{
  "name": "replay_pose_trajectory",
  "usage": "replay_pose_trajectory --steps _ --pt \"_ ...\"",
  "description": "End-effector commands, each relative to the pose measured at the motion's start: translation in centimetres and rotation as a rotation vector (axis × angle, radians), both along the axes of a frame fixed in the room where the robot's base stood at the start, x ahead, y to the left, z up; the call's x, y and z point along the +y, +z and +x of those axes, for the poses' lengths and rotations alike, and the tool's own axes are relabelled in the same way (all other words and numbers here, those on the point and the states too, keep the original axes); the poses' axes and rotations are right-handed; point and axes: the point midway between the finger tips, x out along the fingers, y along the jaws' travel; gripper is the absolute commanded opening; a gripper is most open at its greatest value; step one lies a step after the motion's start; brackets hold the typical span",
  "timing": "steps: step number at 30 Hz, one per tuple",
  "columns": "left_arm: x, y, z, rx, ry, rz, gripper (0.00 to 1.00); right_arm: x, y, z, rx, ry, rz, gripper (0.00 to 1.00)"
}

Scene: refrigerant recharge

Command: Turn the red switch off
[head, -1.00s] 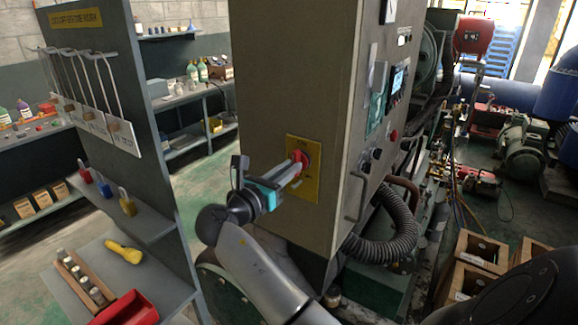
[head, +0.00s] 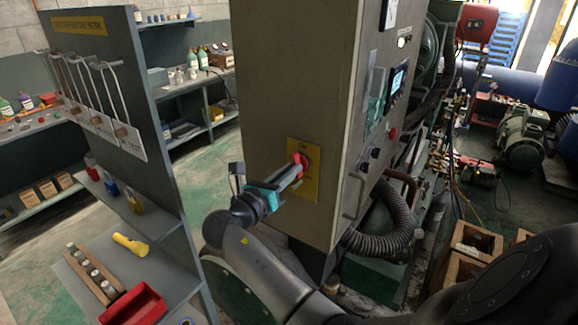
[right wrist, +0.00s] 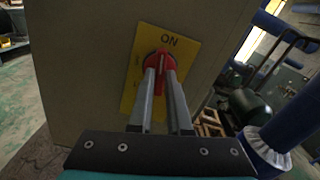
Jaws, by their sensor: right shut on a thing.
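The red switch (head: 301,161) is a rotary knob on a yellow plate (head: 312,187) on the side of the grey-brown cabinet. In the right wrist view the red switch (right wrist: 160,60) sits below the word ON on the tilted-looking yellow plate (right wrist: 186,45). My right gripper (head: 296,170) is at the switch, its two fingers shut on the red knob from either side. My left gripper is not in view.
The cabinet (head: 275,90) has a handle, buttons and a screen on its right face. A corrugated hose (head: 385,235) curves below it. At left, a grey rack (head: 125,110) holds padlocks, a yellow flashlight (head: 130,244) and a red bin (head: 135,305).

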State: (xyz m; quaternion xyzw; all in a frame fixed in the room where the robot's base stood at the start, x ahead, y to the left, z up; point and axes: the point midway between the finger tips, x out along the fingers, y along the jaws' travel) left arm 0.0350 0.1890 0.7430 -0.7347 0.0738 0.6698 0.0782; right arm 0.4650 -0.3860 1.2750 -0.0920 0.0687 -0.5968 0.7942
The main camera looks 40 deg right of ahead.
Motion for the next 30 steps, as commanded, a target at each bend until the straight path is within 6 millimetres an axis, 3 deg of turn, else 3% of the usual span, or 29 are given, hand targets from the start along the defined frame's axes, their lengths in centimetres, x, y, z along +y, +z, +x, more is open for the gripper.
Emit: replay_pose_trajectory --steps 9,23,30 --pt "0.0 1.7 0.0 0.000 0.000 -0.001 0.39 0.1 -0.3 -0.1 0.077 0.000 -0.014 0.00" --pt "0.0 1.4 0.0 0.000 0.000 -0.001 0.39 0.1 -0.5 -0.1 0.174 0.001 -0.040 0.00" --pt "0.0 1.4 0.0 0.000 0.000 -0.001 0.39 0.1 -0.5 -0.1 0.390 0.002 -0.104 0.00"
